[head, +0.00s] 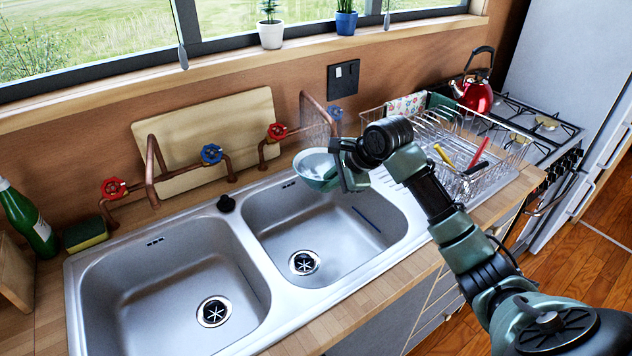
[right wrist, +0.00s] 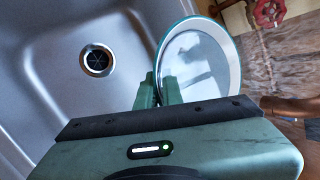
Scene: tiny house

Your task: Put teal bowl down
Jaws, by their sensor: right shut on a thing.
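The teal bowl (head: 316,168) is white inside with a teal outer side, and hangs over the back right part of the right sink basin (head: 330,235). My right gripper (head: 345,168) is shut on the bowl's rim, at the bowl's right side in the head view. In the right wrist view the bowl (right wrist: 200,65) shows its white inside, and the fingers of my right gripper (right wrist: 158,88) pinch its near edge. The bowl is tilted a little in the head view. My left gripper is not in view.
A wire dish rack (head: 470,150) with red and yellow utensils stands right of the sink. Copper pipes with red and blue valves (head: 211,154) rise behind the basins. The left basin (head: 165,290) is empty. A green bottle (head: 28,220) and sponge (head: 86,235) stand at the left.

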